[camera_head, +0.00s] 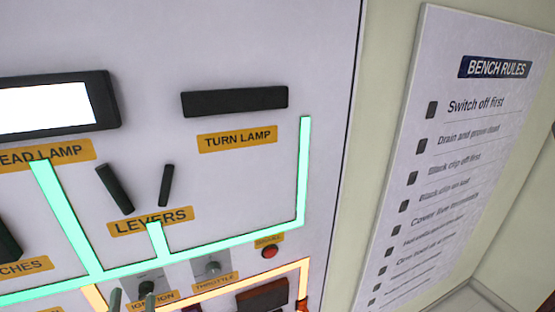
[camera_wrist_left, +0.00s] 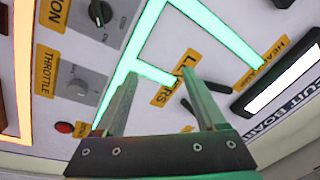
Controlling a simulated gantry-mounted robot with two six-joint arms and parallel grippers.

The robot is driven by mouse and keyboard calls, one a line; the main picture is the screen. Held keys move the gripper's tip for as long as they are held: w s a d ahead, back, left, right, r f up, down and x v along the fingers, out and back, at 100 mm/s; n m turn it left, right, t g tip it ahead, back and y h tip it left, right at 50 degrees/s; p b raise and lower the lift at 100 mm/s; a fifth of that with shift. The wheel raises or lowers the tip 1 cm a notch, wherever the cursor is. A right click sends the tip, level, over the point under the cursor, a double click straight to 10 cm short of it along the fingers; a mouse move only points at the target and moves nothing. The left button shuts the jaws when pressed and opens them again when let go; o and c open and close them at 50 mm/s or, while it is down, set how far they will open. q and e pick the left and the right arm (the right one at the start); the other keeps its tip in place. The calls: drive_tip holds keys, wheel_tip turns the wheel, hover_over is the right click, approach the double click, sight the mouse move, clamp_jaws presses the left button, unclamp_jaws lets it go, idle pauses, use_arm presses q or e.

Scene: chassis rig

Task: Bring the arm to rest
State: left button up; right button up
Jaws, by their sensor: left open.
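My left gripper (camera_head: 131,295) shows only as two fingertips at the bottom edge of the head view, in front of the panel near the ignition switch (camera_head: 149,284). In the left wrist view my left gripper (camera_wrist_left: 160,77) is open, with nothing between its two fingers. It points at the panel (camera_wrist_left: 222,45), near the levers label (camera_wrist_left: 177,78). One finger overlaps a dark lever there. I cannot tell from these views whether it touches the panel. My right gripper is in neither view.
The panel carries two levers (camera_head: 115,188), a dark turn lamp (camera_head: 235,101), a lit white head lamp (camera_head: 45,107), a throttle knob (camera_head: 212,268) and a red button (camera_head: 269,252). Green and orange strips run across it. A bench rules sign (camera_head: 455,150) hangs at the right.

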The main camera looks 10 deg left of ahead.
use_arm(q)
wheel_tip(320, 180, up, 17)
drive_tip(key=d+n+t, duration=0.1)
drive_tip(key=n+t, duration=0.2)
drive_tip(key=s+d+r+t+h, duration=0.2)
drive_tip(key=d+r+h, duration=0.1)
drive_tip(key=r, duration=0.3)
drive_tip(key=s+d+r+t+h+p, duration=0.1)
drive_tip(key=s+d+r+t+h, duration=0.1)
drive_tip(key=r, duration=0.5)
drive_tip(key=s+d+r+n+t+h, duration=0.1)
drive_tip(key=s+d+r+t+h, duration=0.2)
drive_tip(key=r+h, duration=0.3)
drive_tip(key=shift+s+d+r, duration=0.55)
drive_tip(key=shift+d, duration=0.25)
